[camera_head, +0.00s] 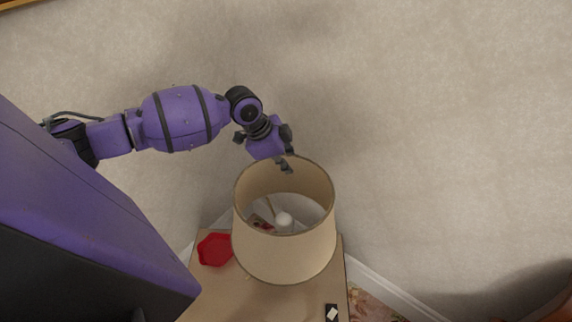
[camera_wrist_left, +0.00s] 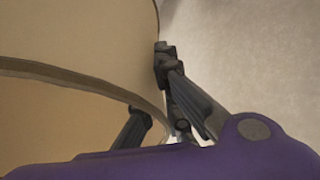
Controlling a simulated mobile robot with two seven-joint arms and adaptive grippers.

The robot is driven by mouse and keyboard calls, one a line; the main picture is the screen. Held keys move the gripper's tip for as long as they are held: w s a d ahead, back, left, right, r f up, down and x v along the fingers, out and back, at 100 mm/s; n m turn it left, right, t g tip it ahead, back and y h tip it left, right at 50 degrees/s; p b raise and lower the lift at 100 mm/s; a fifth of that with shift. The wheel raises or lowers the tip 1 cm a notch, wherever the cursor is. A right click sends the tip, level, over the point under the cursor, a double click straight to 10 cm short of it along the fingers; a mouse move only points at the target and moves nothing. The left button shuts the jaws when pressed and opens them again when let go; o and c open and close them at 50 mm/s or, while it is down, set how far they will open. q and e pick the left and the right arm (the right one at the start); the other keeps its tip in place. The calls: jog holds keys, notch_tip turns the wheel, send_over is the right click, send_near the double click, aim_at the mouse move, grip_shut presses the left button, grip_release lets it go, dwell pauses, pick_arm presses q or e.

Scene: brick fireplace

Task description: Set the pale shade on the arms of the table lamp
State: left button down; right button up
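The pale shade (camera_head: 290,255) is an open drum above the small table, its top rim facing up. It also fills the left of the left wrist view (camera_wrist_left: 75,35). The table lamp's white bulb (camera_head: 284,220) shows through the shade's opening; the lamp's arms and base are mostly hidden. My left gripper (camera_head: 287,163) is at the shade's far top rim. In the left wrist view its fingers (camera_wrist_left: 155,95) lie on either side of the rim and look shut on it. I cannot tell whether the shade touches the lamp. My right gripper is not in view.
The wooden table top (camera_head: 215,290) holds a red hexagonal dish (camera_head: 215,250) left of the shade and a small black-and-white item (camera_head: 332,312) at the front right. A plain wall (camera_head: 430,130) stands behind. A white baseboard (camera_head: 385,287) and patterned rug (camera_head: 370,308) lie right.

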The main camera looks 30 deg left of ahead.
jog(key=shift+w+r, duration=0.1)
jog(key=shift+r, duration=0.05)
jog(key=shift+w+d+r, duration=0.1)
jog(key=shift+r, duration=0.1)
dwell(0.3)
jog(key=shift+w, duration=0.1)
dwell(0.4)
pick_arm(q)
jog(key=shift+p, duration=0.35)
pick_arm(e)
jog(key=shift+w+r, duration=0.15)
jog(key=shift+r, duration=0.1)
pick_arm(q)
jog(key=shift+p, duration=0.45)
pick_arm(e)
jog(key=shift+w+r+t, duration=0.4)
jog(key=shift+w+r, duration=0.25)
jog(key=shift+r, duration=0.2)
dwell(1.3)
pick_arm(q)
jog(key=shift+f, duration=0.95)
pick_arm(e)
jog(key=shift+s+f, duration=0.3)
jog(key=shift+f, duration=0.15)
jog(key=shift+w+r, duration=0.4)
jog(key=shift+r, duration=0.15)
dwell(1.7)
